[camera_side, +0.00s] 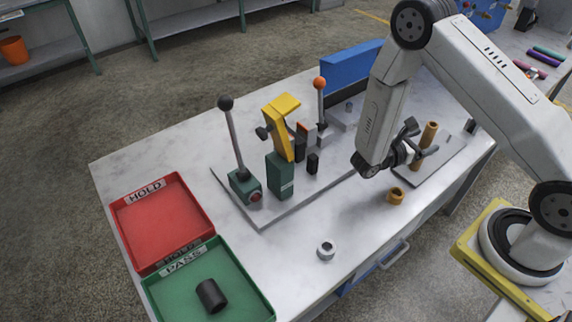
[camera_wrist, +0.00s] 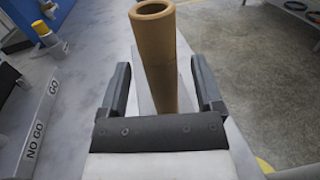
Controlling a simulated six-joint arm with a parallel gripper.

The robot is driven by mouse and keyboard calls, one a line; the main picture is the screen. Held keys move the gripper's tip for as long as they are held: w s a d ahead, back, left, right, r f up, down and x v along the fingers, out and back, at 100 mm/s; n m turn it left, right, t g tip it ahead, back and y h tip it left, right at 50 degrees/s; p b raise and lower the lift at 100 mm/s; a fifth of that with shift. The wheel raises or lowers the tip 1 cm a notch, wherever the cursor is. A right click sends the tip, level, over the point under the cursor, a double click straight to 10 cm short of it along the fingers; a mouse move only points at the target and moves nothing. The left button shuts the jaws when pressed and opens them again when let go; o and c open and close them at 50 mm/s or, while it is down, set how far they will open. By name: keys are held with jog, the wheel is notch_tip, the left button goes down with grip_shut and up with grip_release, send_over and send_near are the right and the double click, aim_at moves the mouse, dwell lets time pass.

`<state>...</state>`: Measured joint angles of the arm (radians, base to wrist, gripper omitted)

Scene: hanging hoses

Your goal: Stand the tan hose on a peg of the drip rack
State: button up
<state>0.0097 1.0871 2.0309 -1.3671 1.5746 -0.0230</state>
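The tan hose (camera_side: 430,132) stands roughly upright, leaning slightly, over a grey plate (camera_side: 446,158) that looks like the drip rack. Its lower end is at the plate, but I cannot tell whether a peg is inside it. A dark peg-like post (camera_side: 470,127) shows at the plate's far right corner. My gripper (camera_side: 419,140) is beside the hose, at its left. In the wrist view the hose (camera_wrist: 158,50) rises between the two fingers of my gripper (camera_wrist: 160,75), with a gap on each side. The fingers are open and its open upper end faces the camera.
A short tan ring (camera_side: 396,195) and a white ring (camera_side: 326,250) lie on the table. A fixture with levers (camera_side: 280,175) stands left. A red HOLD tray (camera_side: 160,225) and a green PASS tray (camera_side: 245,290) holding a dark cylinder (camera_side: 211,296) are farther left.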

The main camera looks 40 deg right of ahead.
jog(key=v, duration=0.8)
dwell(0.4)
jog(key=shift+s+d+r, duration=0.1)
dwell(0.4)
jog(key=s+a+r+m+g+y, duration=0.1)
jog(key=s+a+r+m+y, duration=0.3)
jog(key=m+y, duration=0.65)
jog(key=w+a+r+m+t+y, duration=0.1)
jog(key=a+r+m+t+y, duration=0.4)
jog(key=a+t+y, duration=0.1)
jog(key=shift+w+r+t+y, duration=0.15)
jog(key=shift+w+t+y, duration=0.05)
jog(key=shift+t+y, duration=0.45)
dwell(0.6)
